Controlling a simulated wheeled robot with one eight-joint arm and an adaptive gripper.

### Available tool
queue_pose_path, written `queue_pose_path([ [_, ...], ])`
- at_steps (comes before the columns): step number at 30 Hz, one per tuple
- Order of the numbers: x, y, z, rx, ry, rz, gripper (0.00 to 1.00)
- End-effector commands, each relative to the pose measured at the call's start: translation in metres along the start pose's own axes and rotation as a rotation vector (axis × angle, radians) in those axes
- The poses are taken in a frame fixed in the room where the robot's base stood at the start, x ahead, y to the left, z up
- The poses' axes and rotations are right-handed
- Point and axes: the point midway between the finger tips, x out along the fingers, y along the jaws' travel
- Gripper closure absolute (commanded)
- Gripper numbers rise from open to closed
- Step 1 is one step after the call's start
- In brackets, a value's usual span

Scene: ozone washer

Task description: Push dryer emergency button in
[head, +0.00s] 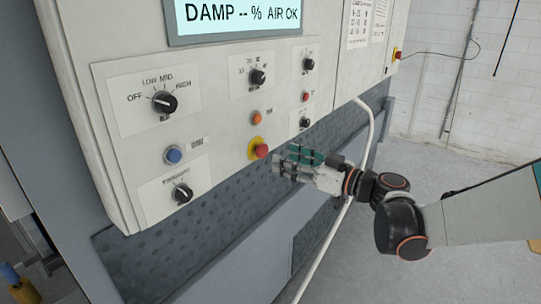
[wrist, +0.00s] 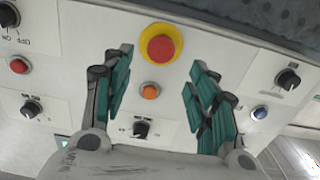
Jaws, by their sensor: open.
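The red emergency button with its yellow collar (head: 259,149) sits low on the pale control panel, below an orange button. In the wrist view the red button (wrist: 160,48) shows large, beyond my fingertips and roughly midway between them. My gripper (head: 291,160) is just to the right of the button in the head view, in front of the panel. In the wrist view its teal-padded fingers (wrist: 158,85) are spread open with nothing between them. No contact with the button shows. Whether the button is pressed in cannot be told.
Around it are an orange button (head: 257,118), a small red button (head: 305,97), a blue button (head: 173,155) and several black knobs, including one at lower left (head: 182,193). A display (head: 243,16) reads DAMP. A pale pipe (head: 362,150) runs beside my arm. Floor at right is clear.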

Motion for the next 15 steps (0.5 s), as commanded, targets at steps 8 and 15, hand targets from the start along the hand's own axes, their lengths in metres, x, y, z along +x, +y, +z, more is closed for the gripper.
queue_pose_path([
  [8,0.049,-0.001,0.001,0.001,0.000,-0.003,0.47],
  [15,0.066,0.000,0.000,0.001,0.000,-0.001,0.47],
])
